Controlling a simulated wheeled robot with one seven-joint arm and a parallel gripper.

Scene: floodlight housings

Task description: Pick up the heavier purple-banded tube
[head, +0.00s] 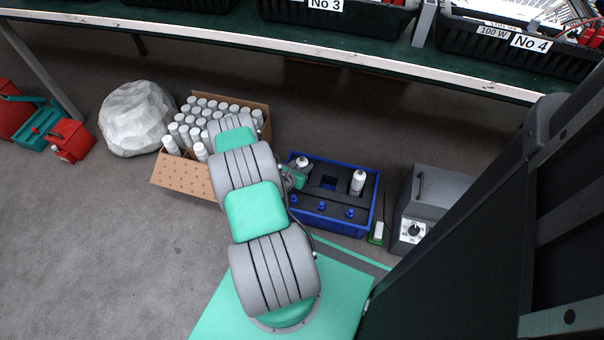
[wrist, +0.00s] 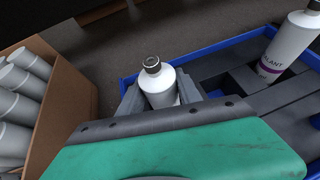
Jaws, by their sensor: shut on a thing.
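My gripper (wrist: 160,94) is shut on a white tube (wrist: 160,82) with a dark cap, one finger on each side of it. The tube stands near upright, at the left part of the blue crate; its lower part is hidden, so its band is not clear. In the head view my gripper (head: 296,178) and the held tube's top (head: 303,162) show beside my arm. A second white tube (wrist: 290,48) with a purple band and dark lettering stands in the crate to the right; it also shows in the head view (head: 358,182).
The blue crate (head: 330,228) has a dark insert with blue knobs at its front. A cardboard box (head: 183,178) of several white tubes is left of it. A grey unit with a dial (head: 425,205) stands right. A green bench (head: 225,28) runs behind.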

